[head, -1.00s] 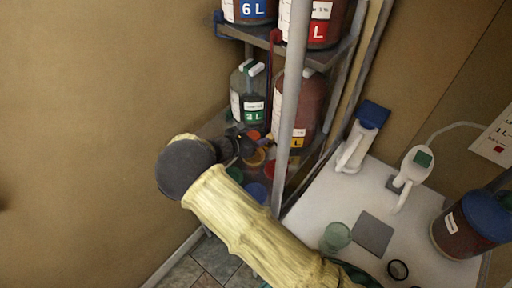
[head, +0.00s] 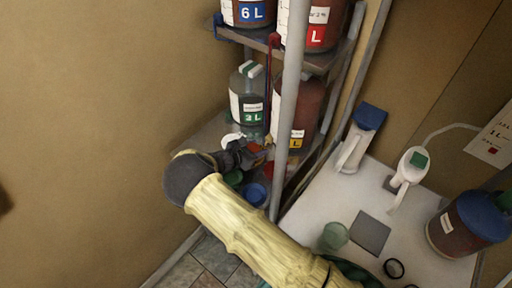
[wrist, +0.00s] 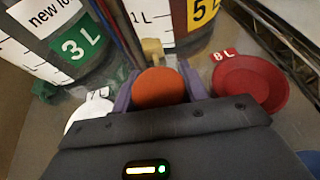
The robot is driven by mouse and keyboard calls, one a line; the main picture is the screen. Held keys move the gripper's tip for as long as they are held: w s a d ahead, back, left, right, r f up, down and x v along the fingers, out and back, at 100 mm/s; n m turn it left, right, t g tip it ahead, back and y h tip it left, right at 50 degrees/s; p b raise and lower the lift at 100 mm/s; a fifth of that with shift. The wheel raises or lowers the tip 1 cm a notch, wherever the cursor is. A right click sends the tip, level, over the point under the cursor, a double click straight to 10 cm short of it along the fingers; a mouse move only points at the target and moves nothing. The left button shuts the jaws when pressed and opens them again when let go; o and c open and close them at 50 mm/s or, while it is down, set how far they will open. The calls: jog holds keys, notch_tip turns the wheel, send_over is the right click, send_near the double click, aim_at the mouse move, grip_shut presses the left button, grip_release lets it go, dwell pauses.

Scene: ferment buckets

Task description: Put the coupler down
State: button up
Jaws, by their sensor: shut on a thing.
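My gripper (head: 251,155) reaches in over the lower shelf, low and near the coloured dishes. In the wrist view its two dark purple fingers (wrist: 160,92) stand on either side of a rounded orange piece (wrist: 160,88), which I take to be the coupler. The jaws are shut on it. The body of my gripper hides its lower part, so I cannot tell whether it touches the shelf. In the head view only a bit of orange (head: 255,148) shows beside the fingers.
A white dish (wrist: 88,112) lies left of the fingers and a red dish (wrist: 250,82) right. The 3 L jug (wrist: 65,40) and the 5 L jug (wrist: 178,22) with a tan tap (wrist: 152,50) stand behind. A grey post (head: 286,110) rises close on the right.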

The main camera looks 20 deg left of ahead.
jog(key=o, duration=1.1)
jog(key=shift+f, duration=0.1)
jog(key=shift+c, duration=0.2)
jog(key=shift+r, duration=0.2)
jog(key=b+v, duration=0.3)
jog(key=v, duration=0.9)
jog(key=shift+f, duration=0.1)
jog(key=shift+s, duration=0.1)
